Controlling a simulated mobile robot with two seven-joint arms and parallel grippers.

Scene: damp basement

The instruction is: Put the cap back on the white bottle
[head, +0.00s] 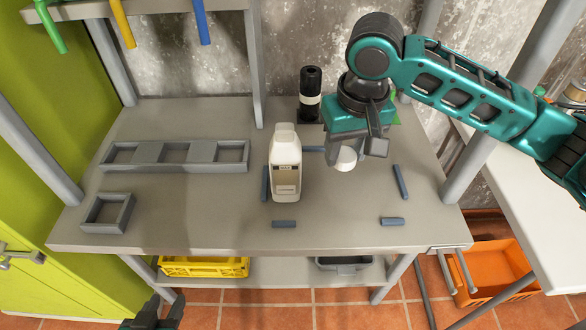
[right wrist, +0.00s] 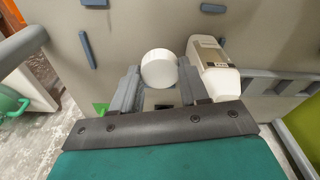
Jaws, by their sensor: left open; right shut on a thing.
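The white bottle (head: 285,182) with a printed label stands upright near the middle of the grey workbench. In the right wrist view, the bottle (right wrist: 203,48) is to the right of the cap. My right gripper (head: 348,150) is shut on the round white cap (head: 346,160) and holds it above the bench, to the right of the bottle and apart from it. The cap also shows between the fingers in the right wrist view (right wrist: 159,68). My left gripper (head: 152,316) is open and empty, low at the bottom edge, in front of the bench and partly cut off.
Several blue-grey strips (head: 400,181) lie around the bottle. A black bottle with a white band (head: 310,95) stands behind. A three-part grey tray (head: 175,167) and a small square tray (head: 128,213) are on the left. A post (head: 255,65) rises behind the white bottle.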

